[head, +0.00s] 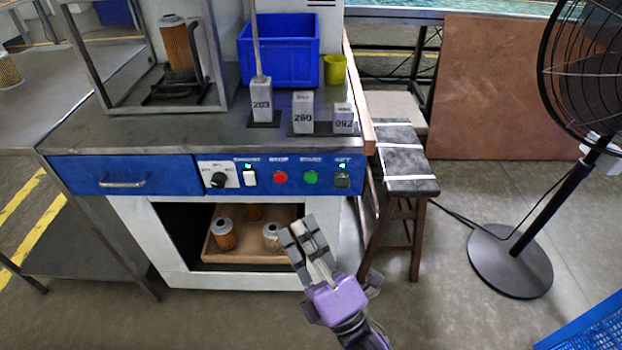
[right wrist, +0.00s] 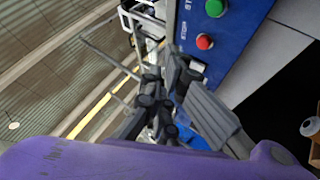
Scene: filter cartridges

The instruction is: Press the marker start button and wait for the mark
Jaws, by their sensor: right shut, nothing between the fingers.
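A green button (head: 310,178) and a red button (head: 280,177) sit on the blue front panel (head: 265,188) of the bench; their small labels are blurred. The green button (right wrist: 215,8) and red button (right wrist: 205,42) also show at the top of the right wrist view. An orange filter cartridge (head: 178,45) stands on a dark holder inside the metal frame (head: 213,60) on the bench. My right gripper (head: 303,230) is shut and empty, below and in front of the panel, apart from the buttons. It also shows in the right wrist view (right wrist: 172,85). My left gripper is out of view.
The panel also has a black knob (head: 218,180), a white switch (head: 250,178) and a dark button (head: 342,180). A tray (head: 240,257) with cartridges is in the opening below. Numbered blocks and a blue bin (head: 280,65) stand on the bench. A stool (head: 405,185) is at the right.

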